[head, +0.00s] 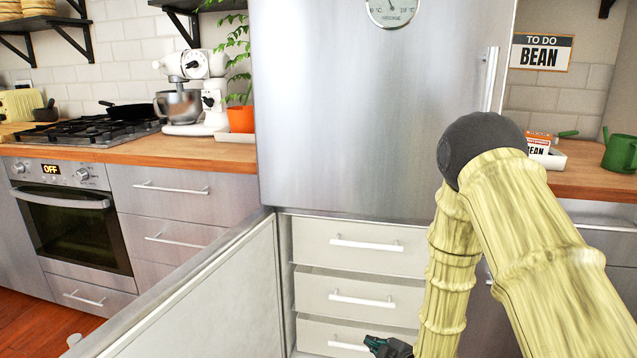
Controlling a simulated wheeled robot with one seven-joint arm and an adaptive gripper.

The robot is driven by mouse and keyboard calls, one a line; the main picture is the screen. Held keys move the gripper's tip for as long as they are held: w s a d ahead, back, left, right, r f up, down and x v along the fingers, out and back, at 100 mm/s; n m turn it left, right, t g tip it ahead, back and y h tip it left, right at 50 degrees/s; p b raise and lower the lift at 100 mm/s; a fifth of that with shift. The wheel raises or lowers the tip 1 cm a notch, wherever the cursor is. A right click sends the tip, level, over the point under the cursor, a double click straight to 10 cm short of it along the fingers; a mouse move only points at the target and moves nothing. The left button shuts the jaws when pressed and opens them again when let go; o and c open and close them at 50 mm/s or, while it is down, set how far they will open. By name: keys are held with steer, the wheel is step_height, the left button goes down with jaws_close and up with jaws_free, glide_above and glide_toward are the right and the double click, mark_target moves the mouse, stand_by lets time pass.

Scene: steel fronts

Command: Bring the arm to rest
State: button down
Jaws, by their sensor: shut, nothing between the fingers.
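My arm, in a pale bamboo-like finish with a dark round elbow, reaches in from the right of the head view and bends down. My gripper (387,347) is small and dark at the bottom edge, in front of the lowest freezer drawer (350,340). It looks shut and empty, and part of it is cut off by the frame. I cannot tell whether it touches the drawer.
The lower fridge door (215,305) stands open toward the left front. The upper fridge door (375,110) is shut. Two more drawers (360,245) sit above the lowest one. Counters with an oven (75,235) and a mixer (195,95) stand left.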

steer(key=s+d+f+m+g+h, duration=0.2)
steer(key=s+f+m+g, duration=0.15)
steer(key=s+f, duration=0.55)
steer(key=s+d+f+m+g+h, duration=0.15)
steer(key=s+f+m, duration=0.45)
steer(key=s, duration=0.6)
steer(key=s+d+f+m+g, duration=0.1)
steer(key=s+m+g, duration=0.1)
steer(key=s, duration=0.6)
steer(key=s+d+f+m+g+p, duration=0.1)
steer(key=s+f+m+g, duration=0.1)
steer(key=s, duration=0.5)
steer(key=s+d+f+m+g, duration=0.1)
steer(key=s+d+m+g, duration=0.15)
steer(key=s, duration=0.55)
step_height(320, 180, up, 28)
steer(key=a+h+p, duration=0.1)
steer(key=p, duration=2.7)
steer(key=shift+r+n, duration=0.15)
steer(key=shift+n, duration=0.25)
